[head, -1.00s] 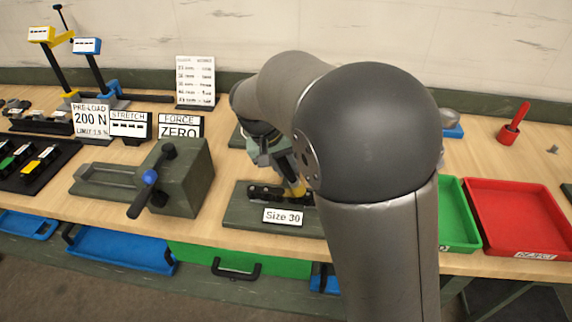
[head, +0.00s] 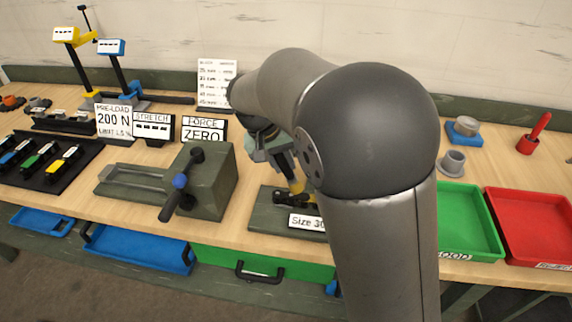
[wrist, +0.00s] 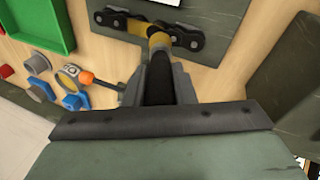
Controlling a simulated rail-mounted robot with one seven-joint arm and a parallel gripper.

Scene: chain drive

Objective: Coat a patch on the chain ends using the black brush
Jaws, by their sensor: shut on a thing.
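My gripper (wrist: 158,88) is shut on the black brush (wrist: 159,75), around its black handle. The brush's yellowish head points at the chain (wrist: 190,40), which lies on a dark green block (wrist: 222,10). The chain's dark links show on both sides of a yellow-amber stretch, and the brush head overlaps its lower edge. I cannot tell whether the bristles touch it. In the head view my gripper (head: 284,165) is over the block (head: 262,218) marked "Size 30", with the brush's yellow head (head: 297,187) low at the chain (head: 309,199). My arm hides the block's right side.
A green clamp-like fixture (head: 212,180) with a handle stands left of the block. Green (head: 470,215) and red (head: 530,225) trays lie to the right, with a grey cup (head: 453,163) behind. An orange-handled tool (wrist: 95,80) lies near the brush in the wrist view.

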